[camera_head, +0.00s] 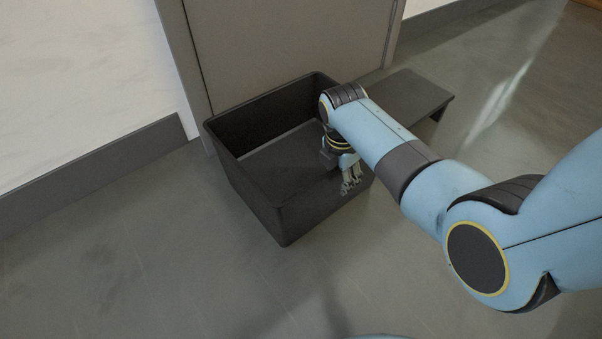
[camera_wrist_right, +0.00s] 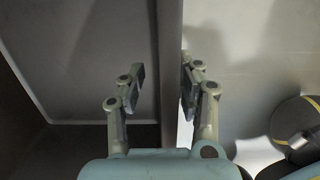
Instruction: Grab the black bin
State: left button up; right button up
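The black bin (camera_head: 300,218) stands upright on the floor in the head view, against a grey panel. It is open at the top, and I see no contents in the part that shows. My right arm covers its right corner. My right gripper (camera_head: 350,178) points down at the bin's near right wall. In the right wrist view, the fingers of the right gripper (camera_wrist_right: 162,88) are apart, with the upright strip of the bin wall (camera_wrist_right: 169,60) between them. A gap shows beside the left finger; contact at the right finger is unclear. My left gripper is not in view.
A grey panel (camera_head: 285,40) rises right behind the bin. A low dark flat-topped piece (camera_head: 405,97) stands to the bin's right, behind my arm. A white wall with a dark skirting (camera_head: 90,165) runs along the left. The floor in front (camera_head: 150,260) is clear.

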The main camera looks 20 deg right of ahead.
jog(key=shift+c, duration=0.2)
grip_shut()
jog(key=shift+w, duration=0.1)
